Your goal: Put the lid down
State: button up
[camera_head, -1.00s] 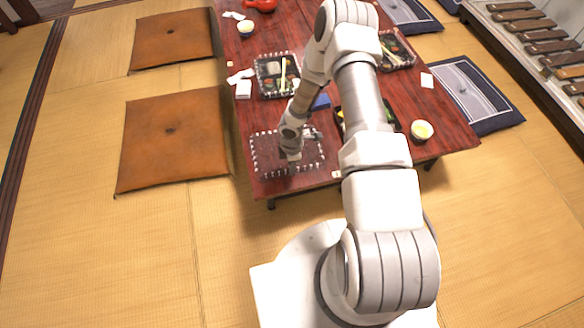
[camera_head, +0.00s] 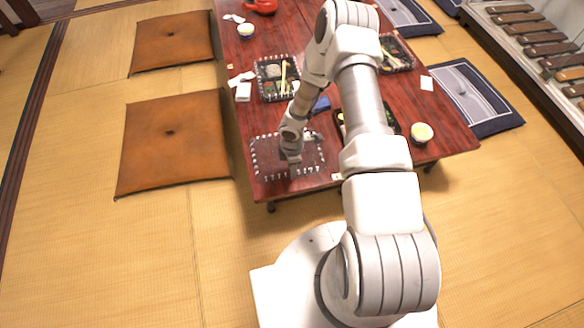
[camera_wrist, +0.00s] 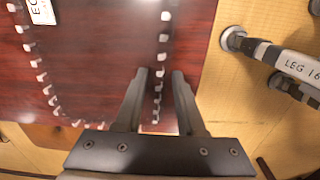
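The clear lid (camera_head: 268,158), with a bright, dashed-looking rim, is at the near left corner of the dark red table. Its see-through middle shows the wood below. My gripper (camera_head: 294,176) is over its near side. In the wrist view the lid's rim (camera_wrist: 165,28) runs down between the two fingers of my gripper (camera_wrist: 160,76). The fingers are apart, with a gap visible around the rim. I cannot tell whether the lid lies flat on the wood or slightly above it.
Bento boxes (camera_head: 268,90) stand farther back on the table, with a blue item (camera_head: 321,104) near the lid. A small bowl (camera_head: 421,132) is at the right. Brown cushions (camera_head: 172,140) lie on the tatami to the left. My arm hides part of the table.

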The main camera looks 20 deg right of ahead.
jog(key=s+d+r+m+t+h+p, duration=0.1)
jog(key=d+r+m+h+p, duration=0.2)
jog(key=r, duration=1.8)
jog(key=d+r+m+t+p, duration=0.1)
jog(key=d+r+m+t, duration=0.3)
jog(key=r, duration=1.8)
jog(key=s+a+r+m+y, duration=0.1)
jog(key=s+a+r+m, duration=0.2)
jog(key=s+r+m, duration=0.2)
jog(key=s+a+r+m+y, duration=0.2)
jog(key=s+a+r+m, duration=0.2)
jog(key=s+r, duration=0.6)
jog(key=s+m, duration=0.1)
jog(key=s, duration=0.3)
jog(key=shift+s+r+m+t, duration=0.2)
jog(key=shift+r+m+t, duration=0.05)
jog(key=shift+m+t, duration=0.05)
jog(key=shift+r, duration=0.1)
notch_tip(320, 180, up, 20)
jog(key=p, duration=2)
